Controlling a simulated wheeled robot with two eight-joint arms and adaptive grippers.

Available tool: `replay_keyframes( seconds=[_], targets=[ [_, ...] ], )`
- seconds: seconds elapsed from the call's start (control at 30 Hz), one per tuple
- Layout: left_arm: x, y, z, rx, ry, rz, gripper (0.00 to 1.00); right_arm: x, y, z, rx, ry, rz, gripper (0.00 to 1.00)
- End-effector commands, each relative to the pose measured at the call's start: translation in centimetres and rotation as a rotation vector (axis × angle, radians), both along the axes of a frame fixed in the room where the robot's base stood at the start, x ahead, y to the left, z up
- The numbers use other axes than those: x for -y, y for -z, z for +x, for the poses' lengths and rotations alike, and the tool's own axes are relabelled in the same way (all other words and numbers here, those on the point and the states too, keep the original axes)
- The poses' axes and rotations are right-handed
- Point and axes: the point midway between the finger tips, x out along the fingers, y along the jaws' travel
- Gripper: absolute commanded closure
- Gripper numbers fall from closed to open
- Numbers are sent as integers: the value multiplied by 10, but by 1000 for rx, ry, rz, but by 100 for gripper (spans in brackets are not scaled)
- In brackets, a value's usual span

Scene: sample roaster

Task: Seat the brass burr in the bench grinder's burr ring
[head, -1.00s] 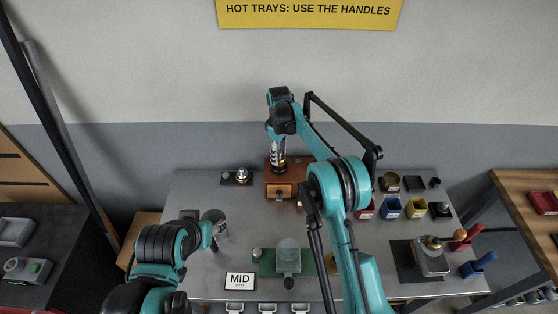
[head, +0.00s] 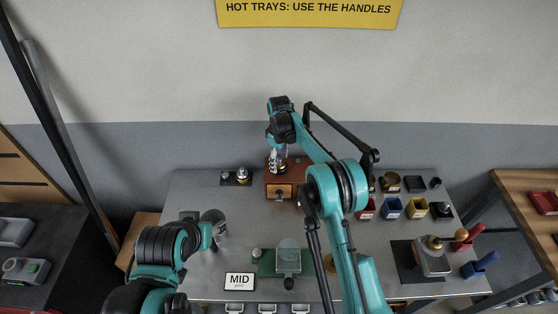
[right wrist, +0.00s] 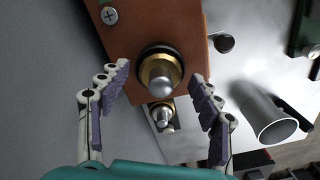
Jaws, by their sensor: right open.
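The brown wooden bench grinder (head: 279,190) stands at the back of the grey bench. In the right wrist view a brass piece with a rounded silver tip (right wrist: 161,76) sits inside a black ring on the grinder's brown top (right wrist: 196,30); I take it to be the brass burr in the burr ring, but how deep it sits I cannot tell. My right gripper (right wrist: 158,98) is open, its two fingers apart on either side of the brass piece without touching it. In the head view it is over the grinder (head: 278,158).
A dark stand (head: 228,181) with a similar silver-tipped piece (head: 242,174) is left of the grinder. A metal cylinder (right wrist: 274,120) stands nearer the front left. Coloured bins (head: 391,208) are at the right. A green mat (head: 267,264) lies at the front.

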Motion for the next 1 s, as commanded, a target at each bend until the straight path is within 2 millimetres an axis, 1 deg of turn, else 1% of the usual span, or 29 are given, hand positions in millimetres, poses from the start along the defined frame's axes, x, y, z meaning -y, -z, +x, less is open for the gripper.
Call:
replay_keyframes(
  seconds=[0.07,0.17,0.27,0.4,0.5,0.6,0.73,0.97,1.0],
  targets=[
    [0,-3,0,0,0,0,52,0,-4,0,0,0,0,36],
    [0,-5,0,0,0,0,52,0,-16,0,0,0,0,36],
    [0,-8,0,0,0,0,52,0,-36,0,0,0,0,36],
    [0,-12,0,0,0,0,52,0,-68,0,0,0,0,36],
    [0,-14,0,0,0,0,52,0,-89,1,0,0,0,36],
    [0,-16,0,0,0,0,52,0,-106,1,0,0,0,36],
    [0,-18,0,0,0,0,52,0,-119,1,0,0,0,36],
    [0,-18,0,0,0,0,52,1,-125,0,1,3,0,36],
    [0,-18,0,0,0,0,52,3,-129,-1,6,10,1,36]
  ],
)
